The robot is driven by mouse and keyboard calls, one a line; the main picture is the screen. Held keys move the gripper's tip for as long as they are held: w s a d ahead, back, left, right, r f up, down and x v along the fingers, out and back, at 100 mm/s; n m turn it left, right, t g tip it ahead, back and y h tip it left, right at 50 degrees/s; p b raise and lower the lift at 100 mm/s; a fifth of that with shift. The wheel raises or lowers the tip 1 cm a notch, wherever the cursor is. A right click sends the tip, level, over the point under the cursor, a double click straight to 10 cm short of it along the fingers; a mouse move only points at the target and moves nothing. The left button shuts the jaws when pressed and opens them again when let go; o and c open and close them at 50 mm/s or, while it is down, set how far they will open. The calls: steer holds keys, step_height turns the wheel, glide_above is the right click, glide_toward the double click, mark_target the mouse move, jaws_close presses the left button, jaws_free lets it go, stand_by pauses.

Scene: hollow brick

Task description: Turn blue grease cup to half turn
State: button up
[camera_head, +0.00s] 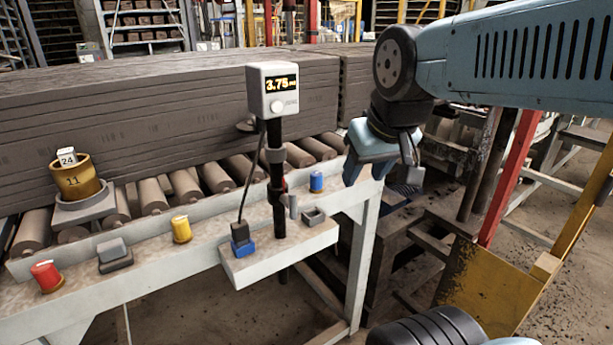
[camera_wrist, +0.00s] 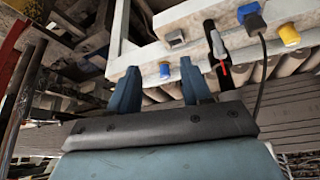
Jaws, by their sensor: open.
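The blue grease cup (camera_head: 316,181) stands upright on the pale metal rail, near its right end in the head view. In the wrist view the cup (camera_wrist: 164,69) shows between and beyond the two finger tips. My gripper (camera_head: 382,178) is open and empty, to the right of the cup in the head view and apart from it. In the wrist view its blue fingers (camera_wrist: 160,86) stand wide apart. The turn mark on the cup is too small to read.
A yellow cup (camera_head: 181,229) and a red cup (camera_head: 46,276) stand farther left on the rail. A post with a meter (camera_head: 273,90) reading 3.75 rises left of the blue cup. A brass cup (camera_head: 76,180) and stacked clay slabs (camera_head: 170,110) stand behind.

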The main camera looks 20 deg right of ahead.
steer(key=w+r+n+g, duration=0.2)
steer(key=w+n, duration=0.4)
steer(key=w, duration=0.1)
steer(key=n+g, duration=0.4)
steer(key=n, duration=1.3)
glide_toward(317, 173)
steer(key=f, duration=1.1)
steer(key=shift+s+f, duration=0.15)
steer(key=shift+s, duration=0.05)
steer(key=c, duration=0.7)
steer(key=shift+a, duration=0.35)
steer(key=shift+c, duration=0.2)
steer(key=shift+d, duration=0.3)
